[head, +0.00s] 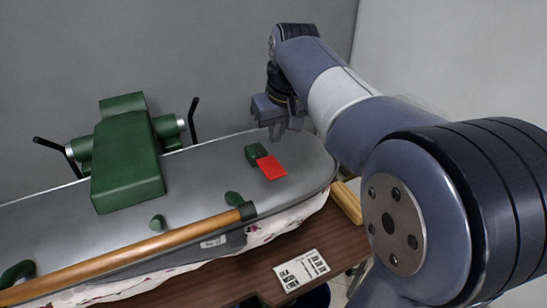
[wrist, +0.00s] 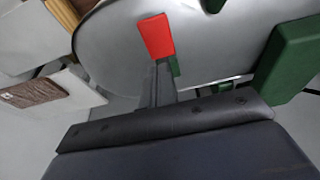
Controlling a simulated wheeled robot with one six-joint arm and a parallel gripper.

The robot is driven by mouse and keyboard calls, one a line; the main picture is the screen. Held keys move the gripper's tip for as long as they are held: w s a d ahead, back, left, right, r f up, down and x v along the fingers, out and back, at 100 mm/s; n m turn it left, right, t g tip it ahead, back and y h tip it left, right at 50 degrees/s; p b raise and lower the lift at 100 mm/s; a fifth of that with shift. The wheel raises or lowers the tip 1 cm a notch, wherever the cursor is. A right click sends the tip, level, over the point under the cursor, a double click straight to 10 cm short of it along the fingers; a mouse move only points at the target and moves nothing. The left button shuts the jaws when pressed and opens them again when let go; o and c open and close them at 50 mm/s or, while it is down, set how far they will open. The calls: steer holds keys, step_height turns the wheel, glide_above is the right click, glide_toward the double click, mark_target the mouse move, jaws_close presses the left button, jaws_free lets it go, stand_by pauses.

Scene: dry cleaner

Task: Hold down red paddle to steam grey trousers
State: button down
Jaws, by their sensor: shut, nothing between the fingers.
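The red paddle (head: 271,167) sticks out from a small green mount (head: 256,153) on the grey press top (head: 205,172). It also shows in the wrist view (wrist: 157,37), just beyond my fingertips. My gripper (head: 286,132) is shut and empty, behind the paddle in the head view. In the wrist view my gripper (wrist: 160,66) overlaps the paddle's near end and the green mount; I cannot tell whether it touches. No whole grey trousers can be made out. A dark grey strip with a white label (head: 214,241) shows under the press edge, and I cannot tell what it is.
A wooden bar (head: 140,253) runs along the press front. A green housing (head: 126,165) with black handles stands at the left. White spotted cloth (head: 290,219) hangs below the press edge. A printed card (head: 301,270) lies on the brown table (head: 340,245).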

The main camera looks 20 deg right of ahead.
mark_target(274, 170)
steer(key=x, duration=0.5)
steer(key=s+p+x, duration=0.1)
steer(key=x, duration=0.2)
steer(key=shift+f, duration=0.5)
steer(key=shift+f, duration=0.1)
steer(key=f+t+b, duration=0.1)
steer(key=b, duration=0.2)
steer(key=shift+s+d+f, duration=0.1)
steer(key=shift+s+f, duration=0.05)
steer(key=f+t+b, duration=0.1)
steer(key=b, duration=0.2)
steer(key=f+t+b, duration=0.1)
steer(key=b, duration=0.3)
steer(key=shift+s+y, duration=0.25)
steer(key=shift+y, duration=0.05)
steer(key=shift+r, duration=0.2)
stand_by(3.7)
steer(key=shift+r+p, duration=0.6)
steer(key=shift+r, duration=0.3)
